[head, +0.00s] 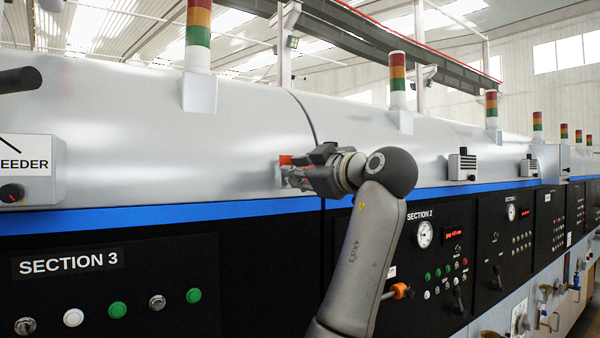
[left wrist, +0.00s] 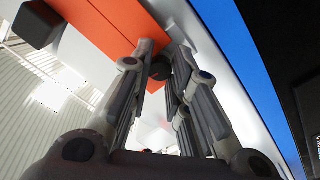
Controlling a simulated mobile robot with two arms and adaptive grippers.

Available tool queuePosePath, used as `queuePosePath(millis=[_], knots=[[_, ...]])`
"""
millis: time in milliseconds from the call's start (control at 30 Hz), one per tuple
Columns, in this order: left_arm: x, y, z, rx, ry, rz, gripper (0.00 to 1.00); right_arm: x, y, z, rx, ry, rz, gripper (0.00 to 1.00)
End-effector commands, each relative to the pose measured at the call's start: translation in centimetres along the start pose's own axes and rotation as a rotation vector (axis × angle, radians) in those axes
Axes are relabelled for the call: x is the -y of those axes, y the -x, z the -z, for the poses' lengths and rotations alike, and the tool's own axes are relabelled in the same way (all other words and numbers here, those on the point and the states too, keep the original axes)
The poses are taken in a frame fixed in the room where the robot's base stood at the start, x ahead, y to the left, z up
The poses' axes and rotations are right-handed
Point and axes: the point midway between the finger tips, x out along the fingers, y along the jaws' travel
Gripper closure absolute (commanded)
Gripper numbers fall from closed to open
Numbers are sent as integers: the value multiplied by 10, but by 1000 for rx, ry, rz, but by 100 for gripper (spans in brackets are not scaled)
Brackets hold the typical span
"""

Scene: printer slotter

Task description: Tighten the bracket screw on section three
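The orange bracket (head: 286,160) sits on the grey machine cover, just above the blue stripe, and is partly hidden by my left gripper (head: 290,178). In the left wrist view the bracket (left wrist: 110,28) is a long orange strip. A dark round screw head (left wrist: 161,67) shows at its edge. The fingertips of my left gripper (left wrist: 164,55) lie on either side of the screw head and appear to touch it. The "SECTION 3" label (head: 68,261) is on the black panel at the lower left. My right gripper is not in view.
The long grey cover (head: 150,130) runs behind my gripper. A feeder box (head: 40,172) juts out at the left, with a dark rounded bar (head: 18,80) above it. Section 2's panel (head: 425,250) has a gauge, buttons and a protruding orange knob (head: 400,291) close to my arm.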

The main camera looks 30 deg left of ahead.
Motion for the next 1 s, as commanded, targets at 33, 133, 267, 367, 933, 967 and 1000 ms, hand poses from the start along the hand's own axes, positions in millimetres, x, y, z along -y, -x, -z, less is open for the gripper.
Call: queuePosePath(millis=[33,133,267,367,933,967,1000], knots=[[0,0,0,-1,0,0,97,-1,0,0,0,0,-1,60],[0,0,0,-1,0,0,100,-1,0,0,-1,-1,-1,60],[0,0,0,-1,-2,0,100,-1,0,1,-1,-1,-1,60],[0,0,0,-1,-15,-1,100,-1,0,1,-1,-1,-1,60],[0,0,1,-2,-393,-1,100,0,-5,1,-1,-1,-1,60],[0,0,1,-2,-421,-1,100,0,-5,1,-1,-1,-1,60],[0,0,1,-2,-460,-1,100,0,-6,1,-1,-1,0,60]])
